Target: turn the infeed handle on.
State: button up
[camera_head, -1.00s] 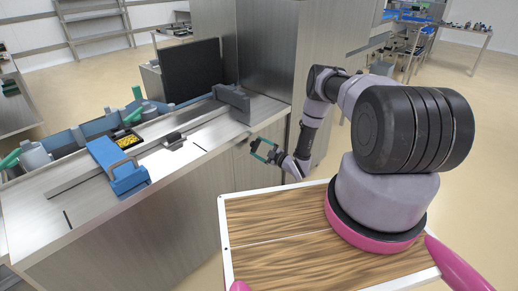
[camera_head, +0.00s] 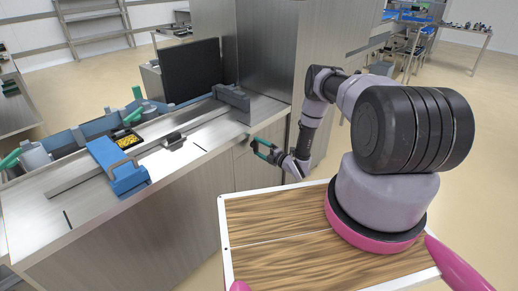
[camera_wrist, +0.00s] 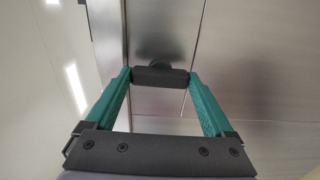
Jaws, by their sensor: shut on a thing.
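In the wrist view, a short dark bar handle (camera_wrist: 160,77) lies level across the picture, in front of a round dark boss (camera_wrist: 158,62) on a metal panel. I take it to be the infeed handle. My gripper (camera_wrist: 160,80) has its two teal fingers at the bar's two ends, shut on it. In the head view, my gripper (camera_head: 258,147) is at the cabinet front, below the counter edge. The handle is too small and covered to make out there. Whether it is on or off cannot be told.
The metal counter (camera_head: 85,212) carries a blue clamp-like unit (camera_head: 122,172), a small dark block (camera_head: 173,140) and a grey end block (camera_head: 232,97). A dark screen (camera_head: 190,68) stands behind. A tall metal cabinet (camera_head: 268,45) rises beside the counter. Open floor lies right.

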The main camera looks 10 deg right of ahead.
dwell(0.5)
jog(key=o, duration=1.1)
jog(key=v, duration=1.1)
jog(key=shift+w, duration=0.1)
